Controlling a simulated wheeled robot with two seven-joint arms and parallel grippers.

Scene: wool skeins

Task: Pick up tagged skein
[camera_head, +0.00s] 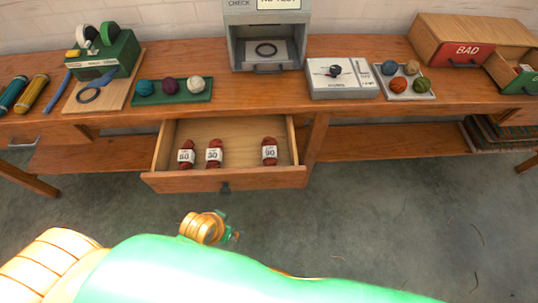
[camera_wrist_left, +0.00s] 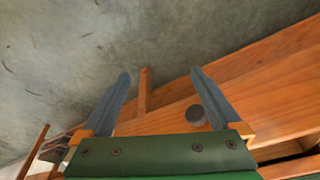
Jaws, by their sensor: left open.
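Three dark red skeins with white paper labels lie in the open drawer (camera_head: 225,180). The left skein (camera_head: 186,146) and the middle skein (camera_head: 214,146) are close together, and the right skein (camera_head: 269,143) lies apart near the drawer's right wall. The labels carry dark numbers too small to read surely. My left gripper (camera_wrist_left: 165,103) is open and empty in the left wrist view, its fingers spread before the wooden furniture and a round grey knob (camera_wrist_left: 195,115). In the head view only my left arm shows clearly, in front of the drawer. My right gripper is not in view.
On the bench stand a green tape dispenser (camera_head: 115,55), a green tray of yarn balls (camera_head: 170,99), a grey check box (camera_head: 265,66), a white scale (camera_head: 338,90), a tray of several balls (camera_head: 410,94) and a red BAD bin (camera_head: 465,53). Floor before the drawer is clear.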

